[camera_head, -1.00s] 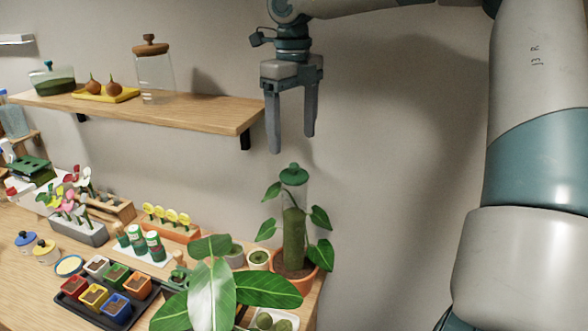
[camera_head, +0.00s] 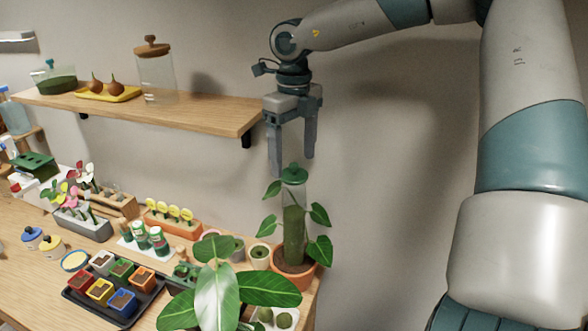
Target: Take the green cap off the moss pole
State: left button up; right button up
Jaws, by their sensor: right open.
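The green cap (camera_head: 293,174) sits on top of the moss pole (camera_head: 293,235), a clear tube with green moss in its lower part. The pole stands upright in a terracotta pot (camera_head: 297,272) with leafy stems around it. My right gripper (camera_head: 292,168) points down from above with its fingers apart and empty. Its fingertips are about level with the cap, which shows between and slightly below them; I cannot tell whether they touch it. My left gripper is not in view.
A wooden shelf (camera_head: 170,117) on the wall at left carries a glass jar (camera_head: 155,75). A large-leaved plant (camera_head: 217,295) stands in front of the pot. Small pots and a black tray (camera_head: 125,315) crowd the table at left. The wall right of the pole is clear.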

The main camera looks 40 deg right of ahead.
aim_at(294, 171)
jog(key=shift+f+p, duration=0.5)
jog(key=shift+f, duration=0.85)
jog(key=c, duration=1.1)
